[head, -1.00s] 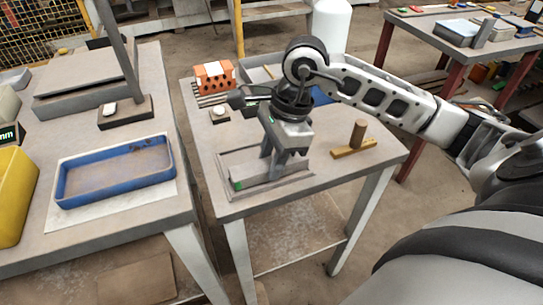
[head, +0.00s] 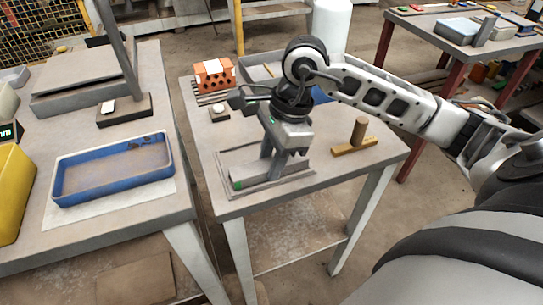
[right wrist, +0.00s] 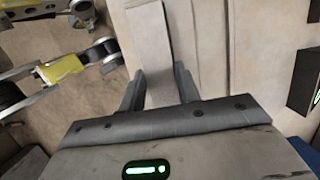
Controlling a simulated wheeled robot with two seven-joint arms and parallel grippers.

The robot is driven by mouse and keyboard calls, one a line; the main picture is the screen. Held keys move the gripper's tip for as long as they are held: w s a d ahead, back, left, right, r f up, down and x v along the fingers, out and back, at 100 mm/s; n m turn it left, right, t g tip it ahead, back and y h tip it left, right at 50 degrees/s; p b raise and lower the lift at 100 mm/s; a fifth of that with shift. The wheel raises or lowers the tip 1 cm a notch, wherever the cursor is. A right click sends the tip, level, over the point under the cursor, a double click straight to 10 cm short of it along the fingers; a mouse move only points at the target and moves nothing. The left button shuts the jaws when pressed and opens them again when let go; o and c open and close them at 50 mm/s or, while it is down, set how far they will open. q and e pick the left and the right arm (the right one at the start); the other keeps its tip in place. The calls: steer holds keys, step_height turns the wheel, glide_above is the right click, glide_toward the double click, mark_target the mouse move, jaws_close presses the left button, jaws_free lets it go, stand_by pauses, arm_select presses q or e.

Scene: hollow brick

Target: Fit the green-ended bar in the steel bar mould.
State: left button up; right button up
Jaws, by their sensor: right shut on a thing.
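The grey bar (head: 250,178) shows its green end at the front left, on the near table in the head view. It lies along the steel bar mould (head: 225,160), a low rectangular frame; I cannot tell whether it is fully down inside. My right gripper (head: 275,163) points down over the bar and is shut on it. The right wrist view shows the bar (right wrist: 150,40) running up from between the two dark fingertips (right wrist: 160,88). The gripper hides part of the bar and of the mould's far side. My left gripper is not in view.
A brass-coloured block with a post (head: 355,147) stands right of the mould. An orange hollow brick (head: 214,75), a small round white-topped item (head: 219,110) and a grey tray (head: 258,62) are behind. A blue tray (head: 60,185) lies on the left table.

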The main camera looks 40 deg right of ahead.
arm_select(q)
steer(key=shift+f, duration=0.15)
arm_select(e)
steer(key=shift+f, duration=0.1)
steer(key=o, duration=1.3)
steer(key=shift+c, duration=0.2)
steer(key=shift+v, duration=0.9)
arm_select(q)
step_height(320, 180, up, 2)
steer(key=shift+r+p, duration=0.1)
steer(key=shift+p, duration=0.45)
arm_select(e)
steer(key=w+v, duration=0.1)
steer(key=v, duration=1.3)
steer(key=shift+s, duration=0.45)
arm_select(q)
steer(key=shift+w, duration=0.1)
arm_select(e)
steer(key=shift+a, duration=0.15)
